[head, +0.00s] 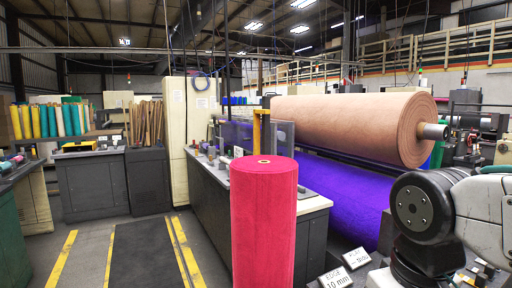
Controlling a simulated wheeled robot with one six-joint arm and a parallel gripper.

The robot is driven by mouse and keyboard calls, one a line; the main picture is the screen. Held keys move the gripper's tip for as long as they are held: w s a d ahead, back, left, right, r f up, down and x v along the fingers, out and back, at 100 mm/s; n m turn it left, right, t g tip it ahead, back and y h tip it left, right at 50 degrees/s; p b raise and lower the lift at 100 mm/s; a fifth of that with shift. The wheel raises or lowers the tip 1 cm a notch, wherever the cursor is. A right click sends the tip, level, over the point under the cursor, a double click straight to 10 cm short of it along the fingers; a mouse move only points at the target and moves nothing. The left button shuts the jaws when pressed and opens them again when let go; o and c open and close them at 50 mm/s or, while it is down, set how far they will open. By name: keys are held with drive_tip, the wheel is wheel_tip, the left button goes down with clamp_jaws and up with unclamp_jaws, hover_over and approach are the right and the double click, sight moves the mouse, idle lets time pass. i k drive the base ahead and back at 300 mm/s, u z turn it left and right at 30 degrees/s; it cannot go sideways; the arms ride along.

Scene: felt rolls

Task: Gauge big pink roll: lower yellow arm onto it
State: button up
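A big pale salmon-pink roll (350,125) lies horizontally at the right of centre, with a grey core end sticking out on its right. A bright pink-red roll (264,225) stands upright in the near middle, with a small hole in its top. A yellow upright piece with a short bent top (257,132) shows just behind the upright roll; its lower part is hidden, and I cannot tell whether it is the yellow arm. It does not visibly touch the salmon roll. My arm's links show at the lower right, but my gripper is out of view.
A purple felt sheet (330,190) runs below the salmon roll. A long dark bench with a pale top (312,203) stands behind the upright roll. Floor with yellow stripes (185,253) is clear at left.

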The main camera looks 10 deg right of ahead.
sight(257, 113)
drive_tip(key=u, duration=0.4)
drive_tip(key=k, duration=0.45)
drive_tip(key=u, duration=0.65)
drive_tip(key=i, duration=2)
drive_tip(key=z, duration=1.05)
drive_tip(key=i, duration=0.45)
drive_tip(key=z, duration=0.2)
